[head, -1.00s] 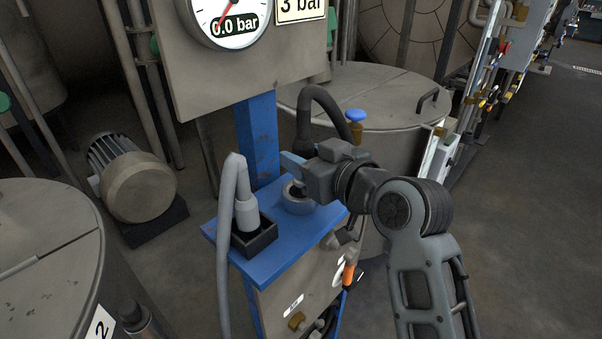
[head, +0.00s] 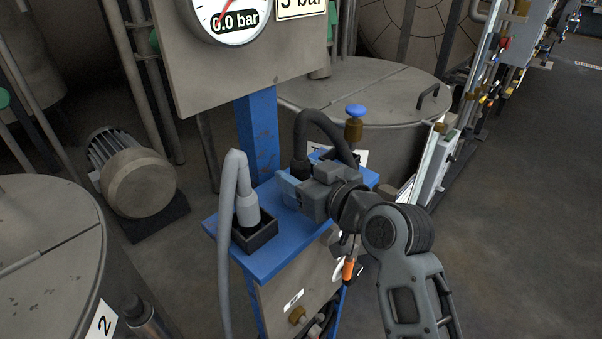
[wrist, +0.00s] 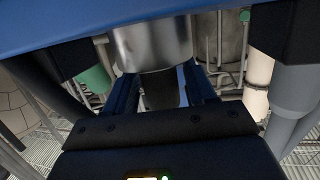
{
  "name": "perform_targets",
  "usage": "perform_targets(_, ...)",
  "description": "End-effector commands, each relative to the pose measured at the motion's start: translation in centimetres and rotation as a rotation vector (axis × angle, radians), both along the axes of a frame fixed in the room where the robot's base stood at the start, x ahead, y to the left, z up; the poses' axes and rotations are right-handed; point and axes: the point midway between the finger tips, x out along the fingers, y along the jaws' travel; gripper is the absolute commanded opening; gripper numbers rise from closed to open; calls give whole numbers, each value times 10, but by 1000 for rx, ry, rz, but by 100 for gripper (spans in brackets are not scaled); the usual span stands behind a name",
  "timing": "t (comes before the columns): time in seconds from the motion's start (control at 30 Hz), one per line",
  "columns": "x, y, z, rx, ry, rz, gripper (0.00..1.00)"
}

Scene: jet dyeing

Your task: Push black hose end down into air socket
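The black hose (head: 316,116) arches above the blue stand, and its thicker end (head: 299,165) points down behind my gripper (head: 287,190). My gripper is shut around this end; the wrist view, which looks upside down, shows the dark hose end (wrist: 162,93) between my fingers. The air socket looks to be the metal ring (wrist: 152,45) on the blue top, in line with the hose end. My gripper hides it in the head view. How far the end sits inside the ring cannot be told.
A grey hose (head: 244,205) stands in a black box (head: 256,240) left of my gripper. A blue-topped valve (head: 355,118) is behind right. A gauge (head: 230,15) reading 0.0 bar hangs above on a panel. The blue top (head: 265,262) is bare in front.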

Motion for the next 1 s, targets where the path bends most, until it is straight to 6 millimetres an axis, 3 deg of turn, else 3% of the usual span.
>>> perform_targets(0.13,0,0,0,0,0,0,68)
perform_targets(0.47,-1,-1,4,0,0,0,68)
perform_targets(1.0,-74,-65,22,0,-1,-2,68)
